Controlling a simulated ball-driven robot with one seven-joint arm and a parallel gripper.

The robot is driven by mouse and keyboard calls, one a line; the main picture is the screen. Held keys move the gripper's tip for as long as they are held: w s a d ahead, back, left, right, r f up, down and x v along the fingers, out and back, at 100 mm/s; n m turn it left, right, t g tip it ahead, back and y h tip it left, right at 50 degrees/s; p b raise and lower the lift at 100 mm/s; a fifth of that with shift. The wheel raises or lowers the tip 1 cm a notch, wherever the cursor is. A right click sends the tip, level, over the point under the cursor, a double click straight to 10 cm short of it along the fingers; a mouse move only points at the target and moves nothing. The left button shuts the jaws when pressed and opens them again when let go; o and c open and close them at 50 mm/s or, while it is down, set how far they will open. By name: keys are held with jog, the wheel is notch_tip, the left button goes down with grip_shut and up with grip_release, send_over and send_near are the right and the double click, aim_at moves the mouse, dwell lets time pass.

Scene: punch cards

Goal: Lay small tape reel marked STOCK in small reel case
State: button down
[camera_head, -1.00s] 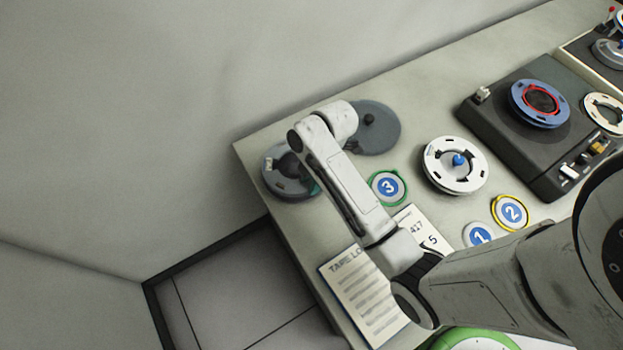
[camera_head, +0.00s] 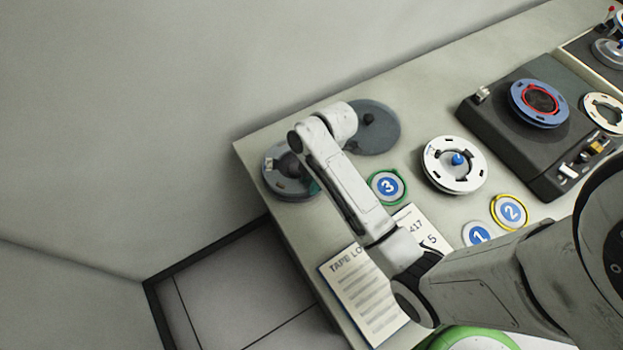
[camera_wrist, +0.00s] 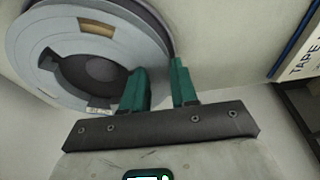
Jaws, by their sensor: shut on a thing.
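A grey tape reel (camera_head: 272,180) with a dark hub is at the far left end of the table, partly hidden by my arm. In the wrist view the reel (camera_wrist: 36,50) fills the upper left and carries a small pale label, too small to read. My gripper (camera_wrist: 158,78) has its green fingers closed on the reel's rim. A dark edge shows just outside the reel; I cannot tell if it is the case under it. A dark grey round piece with a knob (camera_head: 383,138), perhaps the case's lid, lies beside it, partly behind my arm.
A white reel with a blue centre (camera_head: 437,174) lies mid-table. Numbered round labels (camera_head: 388,187) and a printed log sheet (camera_head: 362,300) lie near the front edge. A dark tape machine (camera_head: 520,150) with a blue reel stands at right. A wall rises behind the table.

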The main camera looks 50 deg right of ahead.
jog(key=shift+f, duration=0.8)
dwell(1.0)
jog(key=c, duration=0.8)
grip_release()
jog(key=shift+c, duration=0.3)
jog(key=shift+c, duration=1.4)
jog(key=shift+r+p, duration=0.6)
jog(key=shift+r, duration=3.9)
